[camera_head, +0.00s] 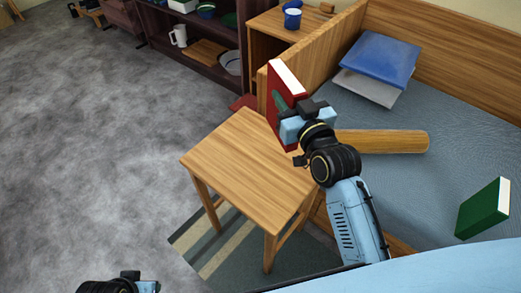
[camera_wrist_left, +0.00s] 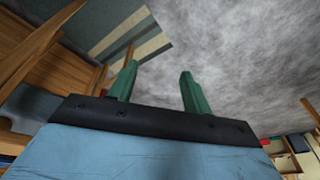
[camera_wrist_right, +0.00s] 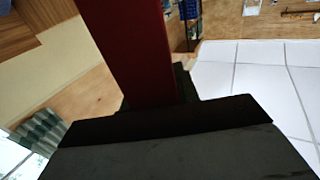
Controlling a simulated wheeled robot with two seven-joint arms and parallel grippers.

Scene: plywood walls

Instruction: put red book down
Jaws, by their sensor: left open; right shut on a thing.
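The red book (camera_head: 278,103) is held upright by my right gripper (camera_head: 291,108), above the far right edge of a small wooden table. Its white page edge faces up. In the right wrist view the red book (camera_wrist_right: 138,45) stands between the fingers and hides most of them. My left gripper (camera_wrist_left: 157,88) is open and empty in the left wrist view, over the grey floor. In the head view only part of my left wrist shows at the bottom left.
The small wooden table (camera_head: 235,165) has a bare top. To its right is a bed (camera_head: 440,170) with a blue pillow (camera_head: 379,60) and a green book (camera_head: 484,209). A dark shelf (camera_head: 190,50) and a nightstand with a blue cup (camera_head: 292,18) stand behind. A striped rug (camera_head: 222,250) lies below.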

